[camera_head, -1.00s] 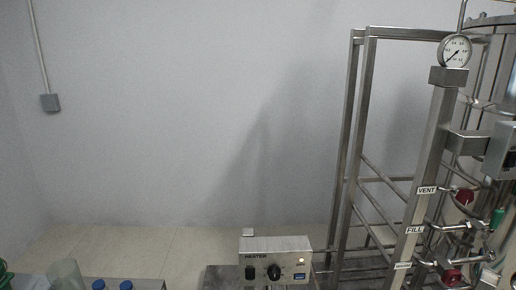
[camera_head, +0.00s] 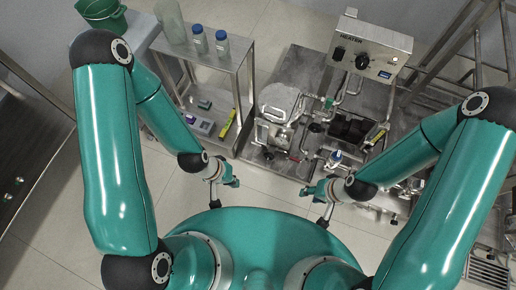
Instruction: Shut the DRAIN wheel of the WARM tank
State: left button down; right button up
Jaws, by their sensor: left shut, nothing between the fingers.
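My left gripper (camera_head: 229,181) hangs in front of my body, right of the shelf. It is shut, with nothing held that I can see. My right gripper (camera_head: 313,190) is over the front edge of the low skid, small and partly hidden by its own wrist. I cannot tell whether it is open or shut. No WARM label or DRAIN label can be read in the head view now.
A metal skid with pipes and a HEATER box (camera_head: 369,45) stands ahead. Metal frame rails (camera_head: 476,45) rise at right. Bare floor (camera_head: 262,190) lies between my grippers.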

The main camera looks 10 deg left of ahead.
aim_at(271, 157)
jog(key=u, duration=0.5)
jog(key=k, duration=1.5)
jog(key=u, duration=1.35)
jog(key=i, duration=0.8)
jog(key=z, duration=0.75)
jog(key=i, duration=0.55)
jog(key=z, duration=0.5)
